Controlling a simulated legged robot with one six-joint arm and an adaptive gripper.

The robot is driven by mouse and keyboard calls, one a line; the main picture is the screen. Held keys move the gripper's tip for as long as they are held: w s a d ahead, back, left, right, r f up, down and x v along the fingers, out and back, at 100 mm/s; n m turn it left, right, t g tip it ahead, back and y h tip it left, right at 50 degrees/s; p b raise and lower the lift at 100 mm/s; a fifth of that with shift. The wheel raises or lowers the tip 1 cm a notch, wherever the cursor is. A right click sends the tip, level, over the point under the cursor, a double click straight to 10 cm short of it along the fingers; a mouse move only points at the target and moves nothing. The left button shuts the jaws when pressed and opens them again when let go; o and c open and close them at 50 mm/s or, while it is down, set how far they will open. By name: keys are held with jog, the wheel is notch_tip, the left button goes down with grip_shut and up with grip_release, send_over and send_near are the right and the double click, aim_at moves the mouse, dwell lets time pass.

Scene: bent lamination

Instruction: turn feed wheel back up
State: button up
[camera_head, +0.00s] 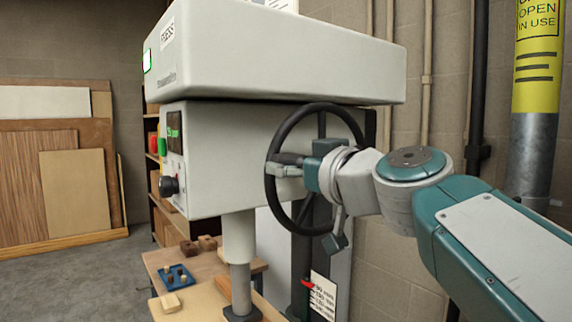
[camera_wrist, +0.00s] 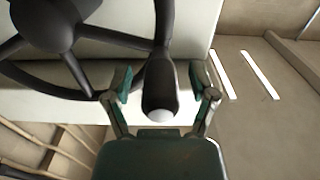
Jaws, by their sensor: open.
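The black feed wheel (camera_head: 269,185) is mounted on the side of the pale grey press (camera_head: 210,150). Its spokes and hub (camera_wrist: 45,25) show in the wrist view at the upper left. A black handle (camera_wrist: 160,85) with a pale round end stands out from the rim. My gripper (camera_head: 288,165) is at the wheel, on the handle's side. In the wrist view my gripper (camera_wrist: 166,84) is open, with one finger on each side of the handle. Gaps show between the fingers and the handle. My wrist hides part of the wheel in the head view.
A wooden table (camera_head: 200,298) below the press holds a blue tray (camera_head: 174,278) and small wooden blocks. Pipes, one with a yellow sleeve (camera_head: 538,60), run up the wall at right. Boards (camera_head: 60,170) lean at the far left. The floor at left is clear.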

jog(key=shift+w+a, duration=0.25)
jog(key=shift+w, duration=0.05)
grip_shut()
jog(key=shift+r, duration=0.1)
